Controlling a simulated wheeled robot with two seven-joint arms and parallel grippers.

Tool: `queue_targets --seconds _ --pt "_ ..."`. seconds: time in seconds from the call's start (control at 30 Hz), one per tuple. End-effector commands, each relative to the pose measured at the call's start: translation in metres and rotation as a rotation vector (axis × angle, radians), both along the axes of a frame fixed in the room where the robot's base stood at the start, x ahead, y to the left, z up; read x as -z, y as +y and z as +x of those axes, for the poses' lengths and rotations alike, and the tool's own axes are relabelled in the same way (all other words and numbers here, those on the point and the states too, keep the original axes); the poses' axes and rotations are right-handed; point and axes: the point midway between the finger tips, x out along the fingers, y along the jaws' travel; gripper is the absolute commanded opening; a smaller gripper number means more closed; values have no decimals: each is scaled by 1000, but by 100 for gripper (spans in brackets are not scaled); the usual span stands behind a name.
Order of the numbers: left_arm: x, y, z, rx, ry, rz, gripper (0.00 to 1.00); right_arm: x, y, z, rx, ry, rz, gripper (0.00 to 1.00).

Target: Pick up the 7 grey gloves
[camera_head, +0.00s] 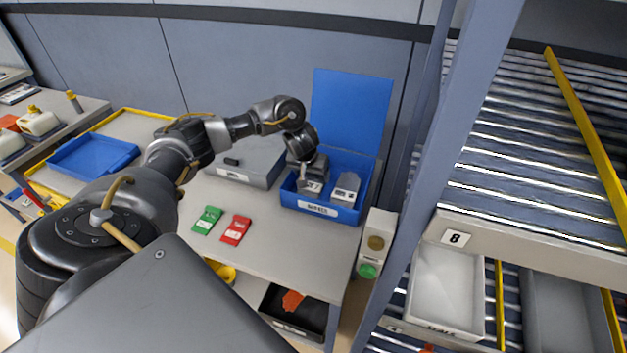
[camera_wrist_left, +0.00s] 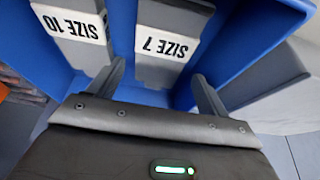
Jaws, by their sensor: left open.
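Two grey glove packs lie in a blue bin (camera_head: 318,208) with its blue lid raised. In the left wrist view, the pack labelled SIZE 7 (camera_wrist_left: 168,44) shows upside down at the middle, and the one labelled SIZE 10 (camera_wrist_left: 78,25) is to its left. In the head view, the size 7 gloves (camera_head: 312,186) are mostly hidden under my left gripper (camera_head: 308,176); the size 10 gloves (camera_head: 347,187) lie to the right. My left gripper (camera_wrist_left: 160,88) is open over the bin, with one finger on each side of the size 7 pack. My right gripper is not in view.
A green pack (camera_head: 207,220) and a red pack (camera_head: 236,230) lie on the bench (camera_head: 270,250). A grey case (camera_head: 250,165) stands left of the bin. A roller rack (camera_head: 500,180) with a post stands to the right. A blue tray (camera_head: 92,157) sits far left.

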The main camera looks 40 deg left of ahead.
Motion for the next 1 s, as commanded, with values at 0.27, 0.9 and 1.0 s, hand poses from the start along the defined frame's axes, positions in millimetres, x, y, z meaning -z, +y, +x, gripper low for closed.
queue_targets --seconds 0.27,0.9,1.0 --pt "31 4 12 0 1 1 78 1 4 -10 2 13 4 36" --pt "33 4 13 1 0 1 44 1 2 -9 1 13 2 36" --pt "32 4 13 1 -1 1 44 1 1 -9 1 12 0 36"
